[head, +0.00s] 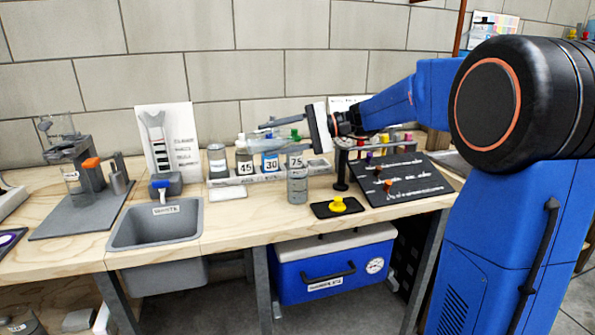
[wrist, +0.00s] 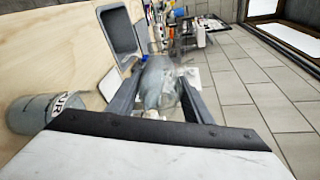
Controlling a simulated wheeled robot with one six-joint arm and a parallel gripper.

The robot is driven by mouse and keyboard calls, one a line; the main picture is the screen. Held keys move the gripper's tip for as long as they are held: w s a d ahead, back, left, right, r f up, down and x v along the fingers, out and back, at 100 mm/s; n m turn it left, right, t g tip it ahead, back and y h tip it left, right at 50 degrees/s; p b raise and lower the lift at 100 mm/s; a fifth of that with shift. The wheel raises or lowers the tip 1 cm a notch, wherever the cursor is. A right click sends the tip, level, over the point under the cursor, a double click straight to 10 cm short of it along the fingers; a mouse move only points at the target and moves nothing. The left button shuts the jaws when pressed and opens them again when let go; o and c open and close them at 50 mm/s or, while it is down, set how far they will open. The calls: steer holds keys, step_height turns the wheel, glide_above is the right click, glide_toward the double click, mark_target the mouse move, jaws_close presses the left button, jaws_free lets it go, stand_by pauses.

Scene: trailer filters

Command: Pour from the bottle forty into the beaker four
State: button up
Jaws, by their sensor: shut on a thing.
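My gripper (head: 272,123) is high over the bench, above the bottle rack, with its fingers pointing left. In the wrist view my gripper (wrist: 160,102) is shut on a clear, greyish bottle (wrist: 158,82), which is blurred; no number can be read on it. The held bottle is hard to make out in the head view. A clear glass vessel (head: 72,185) stands in the grey stand at the far left, and another (head: 60,127) is above it. No "four" label can be read on either, so I cannot tell which is beaker four.
The rack holds bottles marked 45 (head: 245,163), 30 (head: 270,161) and 75 (head: 295,160). A grey sink (head: 155,230) lies left; a black sloped board (head: 405,180) lies right.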

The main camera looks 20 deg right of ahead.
steer(key=shift+d+r, duration=0.1)
steer(key=shift+r, duration=0.05)
stand_by(0.5)
steer(key=shift+a+f+g+h, duration=0.3)
steer(key=shift+a+f+h, duration=0.2)
steer(key=shift+h, duration=0.4)
steer(key=shift+f+h, duration=0.4)
steer(key=shift+h, duration=0.3)
